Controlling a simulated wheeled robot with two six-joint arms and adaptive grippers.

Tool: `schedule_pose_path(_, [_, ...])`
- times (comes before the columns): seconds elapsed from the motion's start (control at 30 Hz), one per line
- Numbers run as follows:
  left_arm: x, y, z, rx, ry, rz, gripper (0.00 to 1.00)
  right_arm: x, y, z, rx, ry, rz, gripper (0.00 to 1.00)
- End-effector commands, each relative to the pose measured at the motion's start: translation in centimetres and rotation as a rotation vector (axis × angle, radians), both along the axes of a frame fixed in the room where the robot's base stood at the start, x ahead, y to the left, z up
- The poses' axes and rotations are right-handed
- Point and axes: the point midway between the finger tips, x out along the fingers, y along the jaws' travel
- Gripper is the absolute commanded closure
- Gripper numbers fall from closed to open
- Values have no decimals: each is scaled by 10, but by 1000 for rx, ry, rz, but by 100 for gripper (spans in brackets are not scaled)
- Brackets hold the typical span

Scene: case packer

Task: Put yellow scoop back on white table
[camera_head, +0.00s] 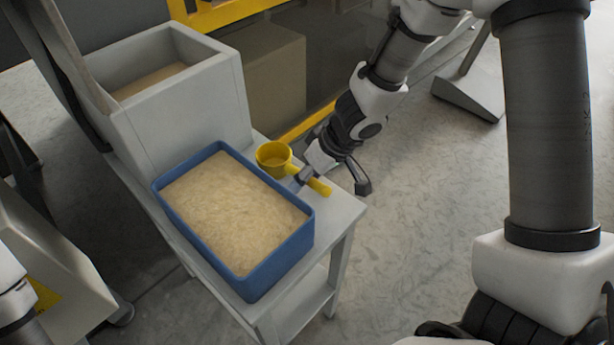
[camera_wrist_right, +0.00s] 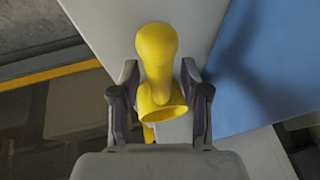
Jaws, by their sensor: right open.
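The yellow scoop (camera_head: 272,156) appears to rest on the white table (camera_head: 341,211), beside the blue tray's right side. Its handle points toward the table's right edge. My right gripper (camera_head: 328,183) is open, with its fingers on either side of the scoop's handle. In the right wrist view the scoop (camera_wrist_right: 157,55) lies between the two open fingers (camera_wrist_right: 159,100), with visible gaps on both sides. My left gripper is out of view.
The blue tray (camera_head: 290,255), full of pale grain, covers much of the table. A grey bin (camera_head: 215,100) stands behind it. A cardboard-coloured box (camera_head: 275,80) and yellow frame (camera_head: 225,14) are at the back. A small bare table area lies right of the tray.

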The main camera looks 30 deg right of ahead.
Motion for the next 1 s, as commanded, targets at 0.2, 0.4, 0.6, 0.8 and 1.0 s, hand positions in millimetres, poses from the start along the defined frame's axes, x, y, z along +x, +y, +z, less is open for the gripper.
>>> schedule_pose_path(0.2, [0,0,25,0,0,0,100,-5,-5,27,2,0,-2,54])
schedule_pose_path(0.4, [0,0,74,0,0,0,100,-19,-19,76,5,-1,-3,54])
schedule_pose_path(0.6, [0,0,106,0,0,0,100,-31,-32,109,3,0,-2,54])
schedule_pose_path(0.8, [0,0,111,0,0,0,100,-36,-37,114,1,0,0,54])
schedule_pose_path(1.0, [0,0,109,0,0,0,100,-36,-37,113,0,0,0,54])
